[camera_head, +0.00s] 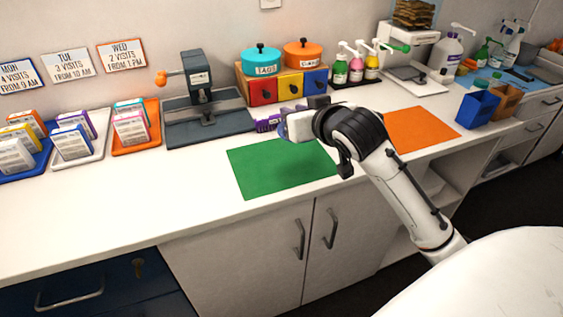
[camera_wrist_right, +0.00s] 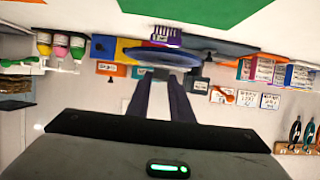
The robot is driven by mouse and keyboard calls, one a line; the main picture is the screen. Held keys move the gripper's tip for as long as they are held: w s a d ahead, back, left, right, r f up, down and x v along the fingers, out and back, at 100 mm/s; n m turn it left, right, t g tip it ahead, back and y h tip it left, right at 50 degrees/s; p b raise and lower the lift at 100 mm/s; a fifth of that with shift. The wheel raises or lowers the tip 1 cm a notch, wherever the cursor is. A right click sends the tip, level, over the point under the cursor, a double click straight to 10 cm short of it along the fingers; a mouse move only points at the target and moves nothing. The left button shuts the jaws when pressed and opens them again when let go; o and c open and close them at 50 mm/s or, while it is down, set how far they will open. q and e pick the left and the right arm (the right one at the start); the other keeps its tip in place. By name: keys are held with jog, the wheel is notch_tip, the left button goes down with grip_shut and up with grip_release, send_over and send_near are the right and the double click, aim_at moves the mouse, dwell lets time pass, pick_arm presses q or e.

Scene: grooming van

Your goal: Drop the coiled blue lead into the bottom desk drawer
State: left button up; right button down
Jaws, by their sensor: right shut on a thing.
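My right gripper (camera_head: 292,127) is above the back edge of the green mat, its arm coming in from the right. In the right wrist view, where the scene is upside down, the gripper's two dark fingers (camera_wrist_right: 160,78) are shut on a rounded blue-grey thing (camera_wrist_right: 160,57), which looks like the coiled blue lead. In the head view only a small blue edge of it (camera_head: 282,130) shows beside the gripper. A dark blue desk drawer front (camera_head: 30,296) with a metal handle is at the lower left, apparently shut. The bottom drawer is out of frame. My left gripper is not in view.
The green mat (camera_head: 270,172) and orange mat (camera_head: 420,128) lie bare on the white counter. A purple item (camera_head: 266,124) is close behind the gripper. A dark press (camera_head: 205,105), card trays (camera_head: 75,140) and coloured drawers (camera_head: 290,87) line the back. The front left counter is clear.

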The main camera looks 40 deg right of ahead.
jog(key=f, duration=0.6)
jog(key=f+b, duration=0.1)
jog(key=f, duration=0.3)
jog(key=shift+d, duration=0.25)
jog(key=shift+f, duration=0.15)
jog(key=c, duration=1.6)
grip_release()
jog(key=shift+o, duration=0.2)
